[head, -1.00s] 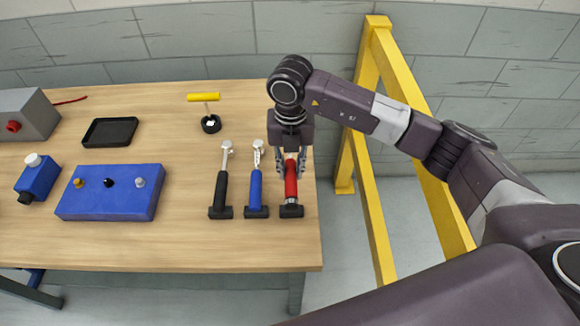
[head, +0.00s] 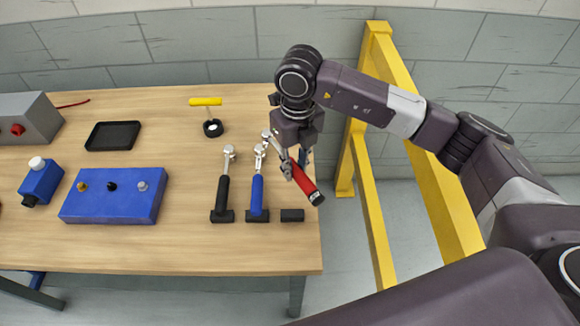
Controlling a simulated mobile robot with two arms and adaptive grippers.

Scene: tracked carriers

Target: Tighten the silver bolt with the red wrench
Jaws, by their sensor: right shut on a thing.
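The red wrench (head: 306,185) has a red handle with a dark end and a silver head. My right gripper (head: 298,165) is shut on it and holds it above the right end of the table, tilted, with its head to the upper left. The silver bolt (head: 143,187) is the right one of three bolts on the blue block (head: 110,208), at the left of the table. The wrench is well to the right of the bolt and apart from it. My left gripper is not in view.
An empty black holder (head: 292,215) stands beside the blue wrench (head: 257,192) and the black wrench (head: 222,194). A yellow T-handled tool (head: 206,102), a black tray (head: 112,136), a blue box (head: 41,182) and a grey box (head: 26,118) stand on the table. A yellow frame (head: 372,180) stands right of it.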

